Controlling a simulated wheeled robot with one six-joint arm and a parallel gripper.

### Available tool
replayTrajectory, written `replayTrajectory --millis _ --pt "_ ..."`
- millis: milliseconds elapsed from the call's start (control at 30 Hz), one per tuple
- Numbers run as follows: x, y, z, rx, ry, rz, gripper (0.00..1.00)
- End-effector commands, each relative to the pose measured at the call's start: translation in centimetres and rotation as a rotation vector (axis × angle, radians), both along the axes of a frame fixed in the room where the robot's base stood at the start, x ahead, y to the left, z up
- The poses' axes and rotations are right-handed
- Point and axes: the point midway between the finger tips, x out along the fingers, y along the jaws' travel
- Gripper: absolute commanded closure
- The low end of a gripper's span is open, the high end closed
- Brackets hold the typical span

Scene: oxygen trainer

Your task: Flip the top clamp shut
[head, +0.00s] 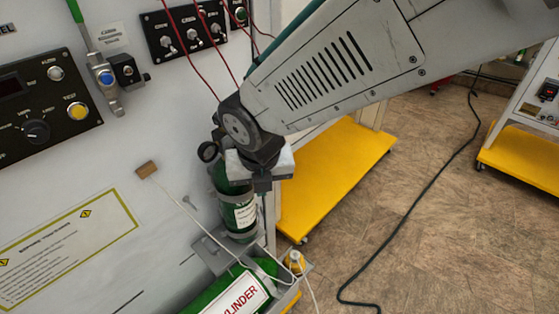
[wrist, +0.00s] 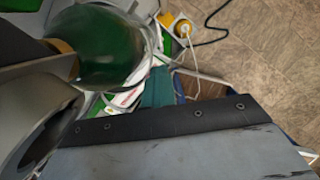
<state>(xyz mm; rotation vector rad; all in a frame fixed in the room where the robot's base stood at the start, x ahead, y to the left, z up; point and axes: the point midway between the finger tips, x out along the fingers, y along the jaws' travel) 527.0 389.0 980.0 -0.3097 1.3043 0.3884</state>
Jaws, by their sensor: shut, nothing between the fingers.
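A green cylinder (head: 243,214) with a white label stands upright against the panel. Its green rounded top also shows in the wrist view (wrist: 112,45). My gripper (head: 263,186) is shut and empty, in front of and just right of the cylinder's upper part. I cannot tell whether it touches the clamp. In the wrist view a grey curved part (wrist: 40,110) lies close at the left.
A white cord with a brown tag (head: 146,170) hangs across the panel. Yellow platforms (head: 335,175) and open floor (head: 450,220) are at the right.

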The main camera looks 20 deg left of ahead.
Motion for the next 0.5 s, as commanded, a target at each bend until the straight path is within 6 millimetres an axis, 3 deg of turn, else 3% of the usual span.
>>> replayTrajectory --millis 33,200,500 --pt "-0.4 0.8 0.2 0.018 -0.002 0.009 1.0" --pt "-0.6 0.8 2.1 0.024 -0.005 0.01 1.0" --pt "-1.1 -0.8 7.6 0.015 -0.004 0.0 1.0"
